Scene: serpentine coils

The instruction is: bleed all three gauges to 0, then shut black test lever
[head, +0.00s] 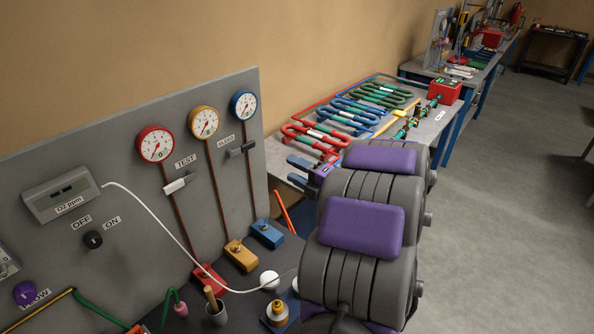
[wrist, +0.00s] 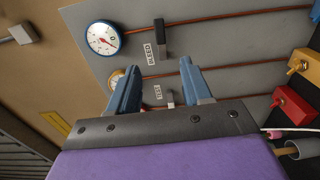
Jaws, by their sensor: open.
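A grey panel (head: 120,150) carries red (head: 156,144), yellow (head: 204,122) and blue (head: 243,105) gauges; their readings are too small to tell. A white-handled lever (head: 180,183) is below the TEST label. A black lever (head: 241,149) is below another label, which looks like BLEED; it also shows in the wrist view (wrist: 161,40). Copper pipes run down to red (head: 208,277), yellow (head: 240,255) and blue (head: 266,233) blocks with brass fittings. My gripper (head: 299,173) is open and empty, right of the panel. In the wrist view its blue fingers (wrist: 158,70) are apart before the panel.
An O2 meter (head: 61,194) and an OFF/ON knob (head: 92,239) are on the panel's left. A white cord hangs across its front. Cups and small parts crowd the bench below. A table of coloured coils (head: 345,115) stands behind my arm. The floor (head: 520,200) at right is clear.

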